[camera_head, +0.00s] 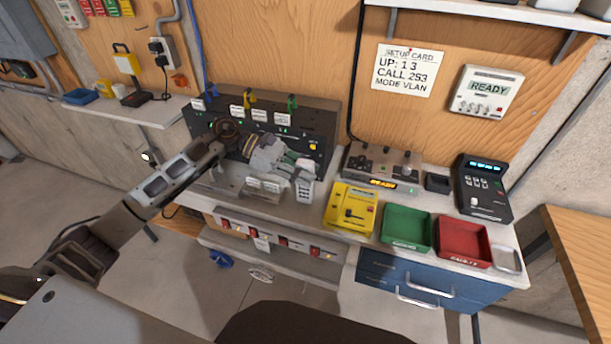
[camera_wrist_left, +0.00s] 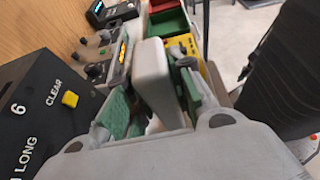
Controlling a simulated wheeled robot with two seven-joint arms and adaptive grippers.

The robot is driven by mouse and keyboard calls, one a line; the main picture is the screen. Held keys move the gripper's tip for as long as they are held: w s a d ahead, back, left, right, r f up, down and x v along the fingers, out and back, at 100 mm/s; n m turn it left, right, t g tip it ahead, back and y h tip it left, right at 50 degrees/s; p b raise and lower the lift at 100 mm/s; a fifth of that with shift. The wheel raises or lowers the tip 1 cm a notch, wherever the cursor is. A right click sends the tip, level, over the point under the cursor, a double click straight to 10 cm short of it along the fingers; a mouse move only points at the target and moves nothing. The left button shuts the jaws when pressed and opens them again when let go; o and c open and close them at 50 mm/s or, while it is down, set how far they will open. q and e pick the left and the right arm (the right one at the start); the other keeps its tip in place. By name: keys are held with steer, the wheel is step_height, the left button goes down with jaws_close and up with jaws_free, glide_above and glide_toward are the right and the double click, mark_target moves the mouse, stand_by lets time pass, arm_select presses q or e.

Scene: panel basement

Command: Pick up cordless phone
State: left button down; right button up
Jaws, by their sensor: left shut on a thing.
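The cordless phone (camera_head: 304,188) is light grey with a keypad, held over the bench in front of the black panel. My left gripper (camera_head: 296,165) reaches in from the left and is shut on its upper part. In the left wrist view the phone (camera_wrist_left: 153,72) is a pale grey slab between the green-padded fingers (camera_wrist_left: 155,105). The fingers hide part of it. From these views I cannot tell whether its lower end touches the bench. My right gripper is not in view.
The black panel (camera_head: 318,118) stands close behind my left gripper. On the bench to the right are a yellow box (camera_head: 351,207), a grey knobbed unit (camera_head: 382,165), a green tray (camera_head: 407,228), a red tray (camera_head: 464,242) and a black keypad device (camera_head: 483,187).

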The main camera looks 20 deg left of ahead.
mark_target(306, 162)
arm_select(q)
step_height(306, 162, up, 4)
steer(key=shift+f+b, duration=0.1)
steer(key=shift+b, duration=0.3)
steer(key=shift+r, duration=1.1)
steer(key=shift+s+b, duration=0.35)
steer(key=shift+s, duration=0.2)
steer(key=s+b, duration=0.5)
steer(key=s, duration=1.3)
steer(key=shift+s+a+b, duration=0.25)
steer(key=shift+a+b, duration=0.05)
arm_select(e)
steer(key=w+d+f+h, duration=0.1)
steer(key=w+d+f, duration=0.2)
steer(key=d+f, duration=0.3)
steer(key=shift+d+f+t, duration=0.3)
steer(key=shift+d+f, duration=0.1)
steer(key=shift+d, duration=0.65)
